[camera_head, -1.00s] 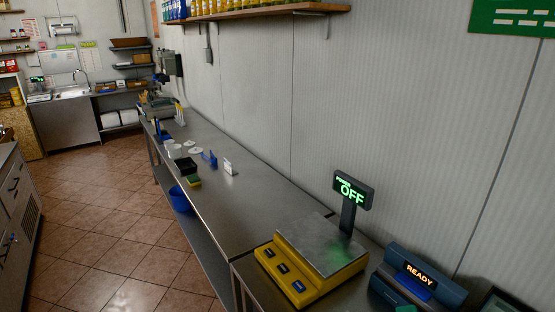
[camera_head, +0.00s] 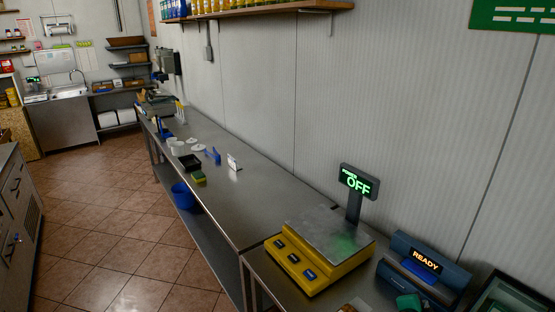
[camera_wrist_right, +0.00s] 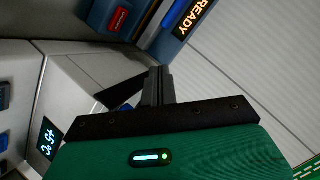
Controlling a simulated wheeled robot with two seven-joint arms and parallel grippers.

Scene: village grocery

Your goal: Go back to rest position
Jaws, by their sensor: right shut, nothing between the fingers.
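My right gripper (camera_wrist_right: 158,86) shows in the right wrist view, with its dark fingers together and nothing between them. Its green body fills the bottom of that view. In the head view only a small green part of it shows at the bottom edge, in front of the blue device with a lit READY sign (camera_head: 425,260). That device also shows in the wrist view (camera_wrist_right: 187,25), beyond the fingers, with a red button. I cannot tell the exact gap between them. My left gripper is not in view.
A yellow scale (camera_head: 318,262) with an OFF display (camera_head: 357,182) stands on the near counter. The long steel counter (camera_head: 225,200) holds a black tray (camera_head: 189,162), a sponge (camera_head: 199,177) and small items. A blue bucket (camera_head: 184,196) sits below. Tiled floor (camera_head: 110,225) is open at left.

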